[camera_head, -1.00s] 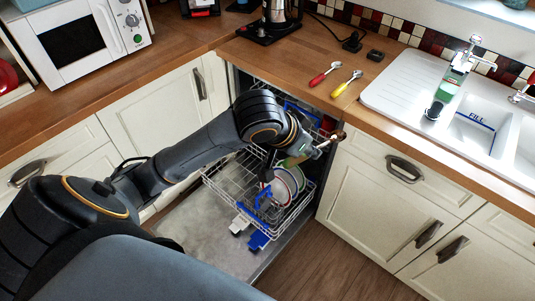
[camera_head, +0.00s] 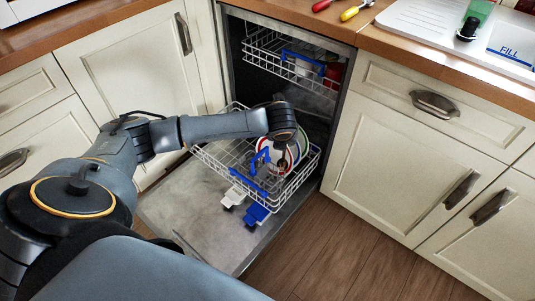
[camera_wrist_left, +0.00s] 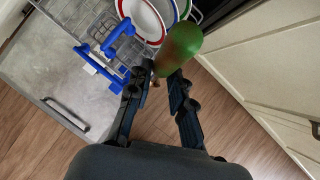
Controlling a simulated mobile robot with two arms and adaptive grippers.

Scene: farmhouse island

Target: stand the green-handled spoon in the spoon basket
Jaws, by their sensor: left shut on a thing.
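My left gripper (camera_wrist_left: 160,82) is shut on the green-handled spoon. In the left wrist view the rounded green handle (camera_wrist_left: 180,48) sticks out beyond the fingertips, in front of the plates. In the head view my left wrist is above the right part of the pulled-out lower dishwasher rack (camera_head: 215,155), and it mostly hides the spoon and the fingers. Blue parts (camera_head: 260,160) stand at the rack's front; the left wrist view shows them as a blue frame (camera_wrist_left: 115,38). I cannot tell clearly which part is the spoon basket. My right gripper is not in view.
Rimmed plates (camera_head: 297,150) stand in the lower rack beside my wrist. The upper rack (camera_head: 290,62) is partly out above. The dishwasher door (camera_head: 190,215) is down. Red (camera_head: 322,5) and yellow (camera_head: 352,12) utensils lie on the counter. Cabinet fronts (camera_head: 400,150) flank the opening.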

